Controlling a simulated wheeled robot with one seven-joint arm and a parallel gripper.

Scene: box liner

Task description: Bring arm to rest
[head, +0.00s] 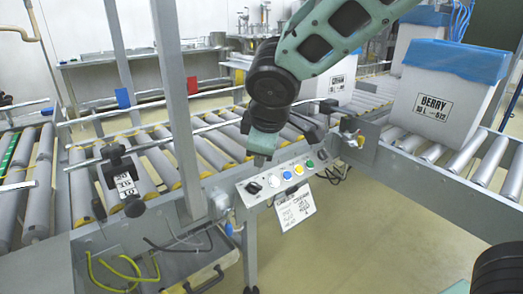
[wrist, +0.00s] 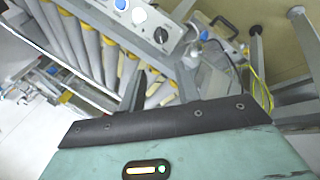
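My arm, green with black joints, reaches in from the top right of the head view. It bends down at a black joint to my gripper (head: 259,158). The gripper points down over the near edge of the roller conveyor, just left of and above the button panel. In the wrist view, two dark fingers of my gripper (wrist: 160,84) stand apart, with rollers and the conveyor edge seen between them. I see nothing held. The head view shows the fingertips small and partly merged with the background.
The button panel (head: 290,180) with a hanging label is close by the gripper. A lined box (head: 433,103) marked BERRY stands on the right conveyor. Another white box (head: 337,80) stands behind my arm. A metal post (head: 180,105) rises at left. Floor shows at lower right.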

